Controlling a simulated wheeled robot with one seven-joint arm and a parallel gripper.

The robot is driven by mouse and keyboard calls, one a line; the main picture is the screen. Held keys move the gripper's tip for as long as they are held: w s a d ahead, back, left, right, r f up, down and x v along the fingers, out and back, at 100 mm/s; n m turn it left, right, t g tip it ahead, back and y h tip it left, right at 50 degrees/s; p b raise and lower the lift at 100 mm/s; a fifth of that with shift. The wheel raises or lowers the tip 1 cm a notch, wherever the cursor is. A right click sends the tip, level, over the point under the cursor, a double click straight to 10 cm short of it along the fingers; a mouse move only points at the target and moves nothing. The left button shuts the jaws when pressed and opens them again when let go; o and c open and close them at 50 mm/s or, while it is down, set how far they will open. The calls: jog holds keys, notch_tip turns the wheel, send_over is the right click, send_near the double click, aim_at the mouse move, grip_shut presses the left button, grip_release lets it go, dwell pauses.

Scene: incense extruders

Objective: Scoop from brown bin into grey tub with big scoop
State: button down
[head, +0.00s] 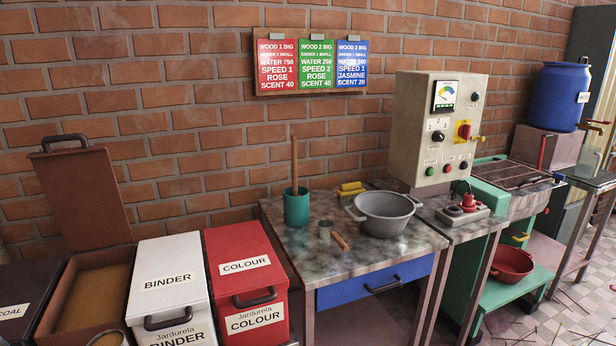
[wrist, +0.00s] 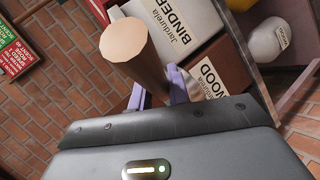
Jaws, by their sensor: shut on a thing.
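The brown bin (head: 66,296) stands open at the left, its lid (head: 82,196) raised against the wall, with tan powder inside. In the wrist view its front (wrist: 213,62) carries a WOOD label. My gripper (wrist: 160,88) is shut on a thick wooden handle, that of the big scoop (wrist: 137,52), with its pale end toward the camera. A round metal rim at the bottom edge of the head view, by the bin's front, looks like that bowl, mostly cut off. The grey tub (head: 384,213) stands on the stone-topped table.
A white BINDER bin (head: 168,272) and red COLOUR bin (head: 243,272) stand between the brown bin and the table (head: 290,250). A small scoop (head: 334,236), a green cup (head: 296,207) and a control box (head: 437,130) are near the tub.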

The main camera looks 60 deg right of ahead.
jog(key=s+a+f+n+t+y+p, duration=0.1)
jog(key=a+f+p, duration=0.6)
jog(key=p, duration=1.3)
notch_tip(320, 180, down, 2)
jog(key=shift+s+f, duration=0.1)
jog(key=shift+s, duration=0.05)
jog(key=shift+f, duration=0.1)
